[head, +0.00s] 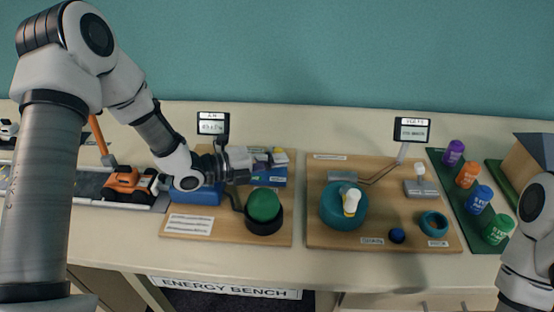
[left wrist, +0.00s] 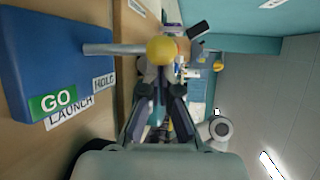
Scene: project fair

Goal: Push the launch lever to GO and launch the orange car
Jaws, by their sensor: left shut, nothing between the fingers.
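The orange car (head: 122,181) stands on a grey track (head: 90,187) at the left. In the left wrist view, a blue launch box (left wrist: 50,60) carries a green GO label (left wrist: 52,103) and a white HOLD label (left wrist: 103,80). The launch lever (left wrist: 110,49), a grey rod with a yellow knob (left wrist: 162,50), sticks out of the box on the HOLD side. My left gripper (head: 243,160) is shut and empty; its fingertips (left wrist: 160,72) are close by the knob. I cannot tell whether they touch. My right gripper is out of view.
A green dome (head: 264,205) stands in front of my left gripper. A second wooden board (head: 330,235) with a teal round device (head: 344,207) lies to the right. Several coloured cups (head: 478,199) stand on a green mat further right. The bench's front edge is clear.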

